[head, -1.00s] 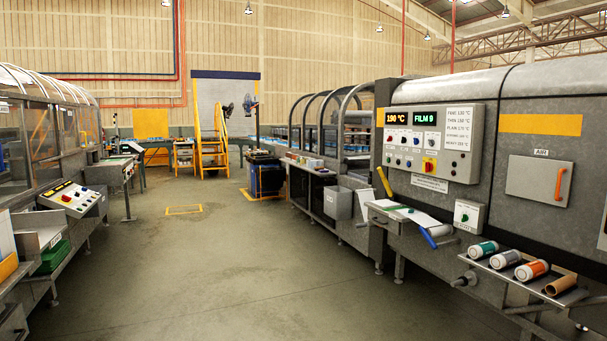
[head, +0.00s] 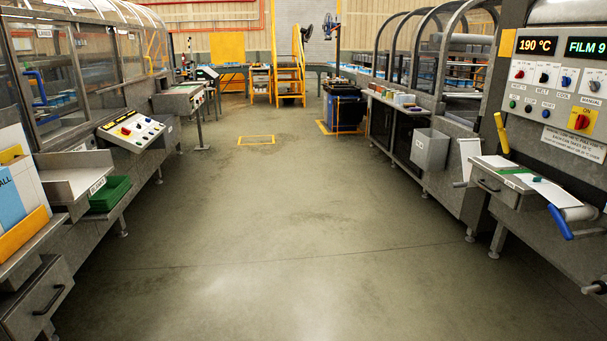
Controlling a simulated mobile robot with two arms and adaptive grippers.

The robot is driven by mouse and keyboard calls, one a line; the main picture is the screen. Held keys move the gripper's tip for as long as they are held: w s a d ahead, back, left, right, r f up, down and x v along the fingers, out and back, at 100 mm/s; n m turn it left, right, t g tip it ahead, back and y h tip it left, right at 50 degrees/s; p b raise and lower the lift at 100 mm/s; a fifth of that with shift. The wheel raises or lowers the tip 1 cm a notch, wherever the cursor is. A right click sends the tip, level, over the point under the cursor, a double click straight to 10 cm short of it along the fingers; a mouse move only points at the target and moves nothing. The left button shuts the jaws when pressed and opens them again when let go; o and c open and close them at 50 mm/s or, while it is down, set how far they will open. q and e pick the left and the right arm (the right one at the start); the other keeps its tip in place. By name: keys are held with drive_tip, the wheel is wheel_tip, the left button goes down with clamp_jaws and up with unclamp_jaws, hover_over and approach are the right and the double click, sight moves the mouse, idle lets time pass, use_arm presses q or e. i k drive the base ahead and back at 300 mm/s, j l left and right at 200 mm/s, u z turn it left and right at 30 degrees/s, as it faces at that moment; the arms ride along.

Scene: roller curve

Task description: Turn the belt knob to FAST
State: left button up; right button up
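A grey control panel (head: 558,110) stands at the right edge with lit displays "190 °C" and "FILM 9". A big red knob on a yellow plate (head: 582,121) sits lower right. A sloped console (head: 130,130) on the left machine also has a red knob and several small buttons. Neither of my grippers is in view.
A wide concrete aisle (head: 270,220) lies clear between the two machines. A drawer shelf with a blue-handled roller (head: 560,222) juts out at right. At left are a sheet rack (head: 22,200) and green tray (head: 110,194). Yellow stairs (head: 290,75) and a blue bin (head: 345,108) stand ahead.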

sight(544, 78)
drive_tip(key=i+j, duration=0.1)
drive_tip(key=i, duration=0.75)
drive_tip(key=i+j, duration=0.1)
drive_tip(key=i, duration=0.7)
drive_tip(key=i+j, duration=0.1)
drive_tip(key=i, duration=0.75)
drive_tip(key=i+l+z, duration=0.45)
drive_tip(key=i, duration=0.5)
drive_tip(key=i+z, duration=0.4)
drive_tip(key=i, duration=0.55)
drive_tip(key=i+j+z, duration=0.25)
drive_tip(key=i+z, duration=0.2)
drive_tip(key=i, duration=0.5)
drive_tip(key=i+u, duration=0.15)
drive_tip(key=i, duration=0.4)
drive_tip(key=i+l+u, duration=0.2)
drive_tip(key=i, duration=0.3)
drive_tip(key=i+l+u, duration=0.15)
drive_tip(key=i, duration=0.35)
drive_tip(key=i+l+u, duration=0.2)
drive_tip(key=i, duration=0.3)
drive_tip(key=i+l+u, duration=0.15)
drive_tip(key=i+l, duration=0.2)
drive_tip(key=i, duration=0.15)
drive_tip(key=i+l, duration=0.3)
drive_tip(key=z, duration=4.45)
drive_tip(key=k+j, duration=0.05)
